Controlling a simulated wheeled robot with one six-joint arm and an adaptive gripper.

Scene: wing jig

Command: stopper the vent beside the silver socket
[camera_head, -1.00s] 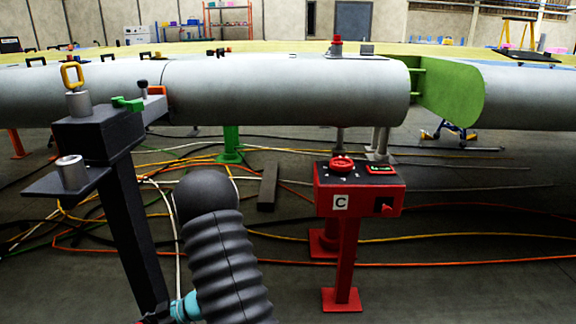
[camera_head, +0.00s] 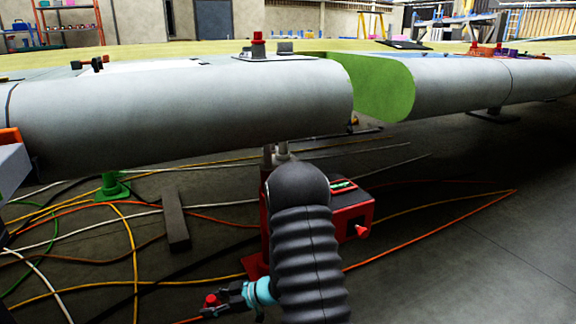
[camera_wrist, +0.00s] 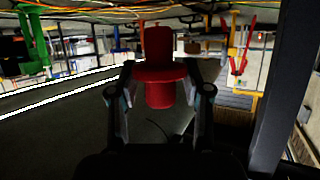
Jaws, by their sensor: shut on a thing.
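My gripper (camera_head: 225,302) is low at the bottom of the head view, beside my arm. It is shut on a red stopper (camera_head: 211,300). In the wrist view the red stopper (camera_wrist: 160,94) is between the two fingers, with a wide flange and a narrower part on each side of it. On top of the wing (camera_head: 180,105) are a red-topped fitting (camera_head: 258,46) and a short grey, silver-looking fitting (camera_head: 284,48) on a pale plate. They are far above my gripper. I cannot make out a vent opening or tell whether the grey fitting is the silver socket.
A red control stand (camera_head: 352,212) is partly hidden behind my arm. Cables (camera_head: 135,250) and a dark bar (camera_head: 176,220) lie on the floor. A green rib (camera_head: 385,88) shows at the wing joint. The floor at the right is mostly clear.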

